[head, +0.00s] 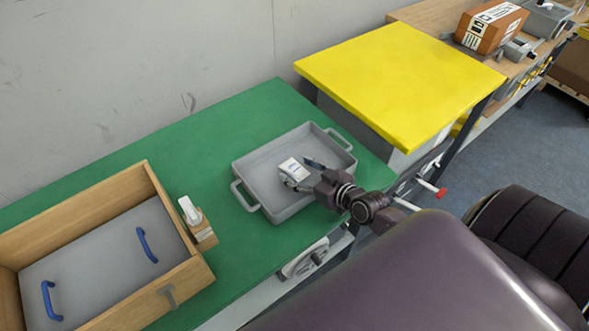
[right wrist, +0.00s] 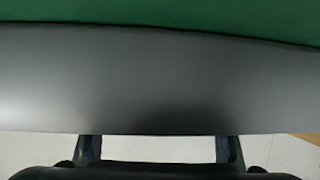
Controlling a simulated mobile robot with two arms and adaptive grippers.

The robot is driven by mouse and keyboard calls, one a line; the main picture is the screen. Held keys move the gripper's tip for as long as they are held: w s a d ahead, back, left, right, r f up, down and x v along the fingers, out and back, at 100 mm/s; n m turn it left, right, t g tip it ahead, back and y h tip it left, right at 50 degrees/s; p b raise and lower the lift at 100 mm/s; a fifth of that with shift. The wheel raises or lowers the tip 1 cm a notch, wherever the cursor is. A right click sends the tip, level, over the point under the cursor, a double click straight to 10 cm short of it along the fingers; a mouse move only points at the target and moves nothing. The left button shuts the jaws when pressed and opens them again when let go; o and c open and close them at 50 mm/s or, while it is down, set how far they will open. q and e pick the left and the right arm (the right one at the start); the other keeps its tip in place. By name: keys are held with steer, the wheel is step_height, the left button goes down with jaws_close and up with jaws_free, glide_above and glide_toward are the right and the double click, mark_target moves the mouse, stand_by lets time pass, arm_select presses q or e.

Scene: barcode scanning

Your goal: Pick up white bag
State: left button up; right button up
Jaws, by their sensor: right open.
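The white bag (head: 293,170) lies in the grey tray (head: 262,182) on the green table. It has small dark printing on top. My right gripper (head: 303,174) reaches over the tray's near wall, close to the bag. Its fingers are apart, and one finger appears beside the bag's near side; I cannot tell whether they touch it. In the right wrist view the two fingers (right wrist: 158,150) show apart at the bottom edge, in front of a grey surface. The bag is not visible in that view. My left gripper is not in view.
A wooden box (head: 88,193) with blue handles stands at the left of the green table (head: 150,150). A white scanner (head: 189,210) stands on a small wooden holder beside it. A yellow table (head: 400,80) stands behind right, and an orange-brown box (head: 490,27) sits farther back.

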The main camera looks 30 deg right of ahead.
steer(key=shift+w+a+f, duration=0.1)
steer(key=shift+w+f, duration=0.15)
steer(key=shift+w, duration=0.3)
steer(key=shift+c, duration=0.5)
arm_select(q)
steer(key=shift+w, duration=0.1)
arm_select(e)
steer(key=c, duration=1.1)
steer(key=shift+r, duration=0.15)
steer(key=shift+c, duration=0.2)
